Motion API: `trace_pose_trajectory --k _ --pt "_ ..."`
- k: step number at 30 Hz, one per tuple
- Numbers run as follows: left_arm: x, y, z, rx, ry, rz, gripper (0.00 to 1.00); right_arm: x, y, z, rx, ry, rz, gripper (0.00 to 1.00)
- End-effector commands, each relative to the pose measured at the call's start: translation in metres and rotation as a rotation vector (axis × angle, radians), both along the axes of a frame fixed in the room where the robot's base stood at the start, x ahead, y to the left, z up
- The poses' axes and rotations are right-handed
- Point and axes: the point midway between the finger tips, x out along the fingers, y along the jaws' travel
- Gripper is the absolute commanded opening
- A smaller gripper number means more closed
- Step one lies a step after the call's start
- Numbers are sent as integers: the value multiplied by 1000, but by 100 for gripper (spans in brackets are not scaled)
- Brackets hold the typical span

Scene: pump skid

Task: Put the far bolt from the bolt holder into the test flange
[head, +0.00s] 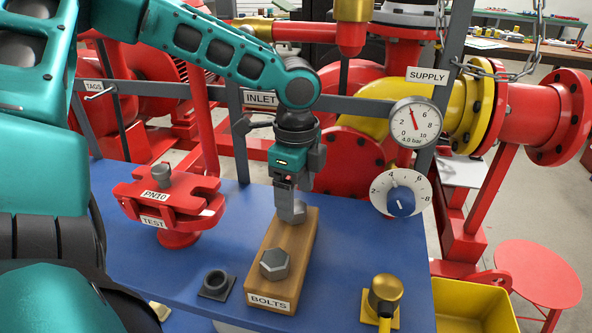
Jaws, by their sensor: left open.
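The wooden bolt holder (290,243), labelled BOLTS, stands on the blue table. A grey hex-headed bolt (274,264) sits at its near end. At its far end is the far bolt (293,212), a grey shape partly hidden by my left gripper (288,200). The left gripper points down right over this bolt and is open; whether the fingers touch the bolt I cannot tell. The red test flange (180,202), labelled TEST and PN10, stands to the left with open slots in its rim. A grey bolt (161,175) stands in its top. My right gripper is out of view.
A small dark ring on a square base (215,283) lies left of the holder, and a brass-capped fitting (385,294) stands to the right. Behind are the gauge (415,123), the blue-knobbed dial (401,201) and a grey frame. The table between flange and holder is clear.

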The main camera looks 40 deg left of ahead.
Motion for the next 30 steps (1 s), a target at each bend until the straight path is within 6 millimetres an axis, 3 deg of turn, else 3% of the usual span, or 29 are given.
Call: trace_pose_trajectory --k 3,7,18,30 --pt "-1 0 -19 1 3 1 77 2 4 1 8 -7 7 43" --pt "0 0 -29 0 1 1 77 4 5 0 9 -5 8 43" --pt "0 0 -33 -1 -1 1 77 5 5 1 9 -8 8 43" --pt "0 0 -33 -1 -1 1 39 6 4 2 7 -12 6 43"
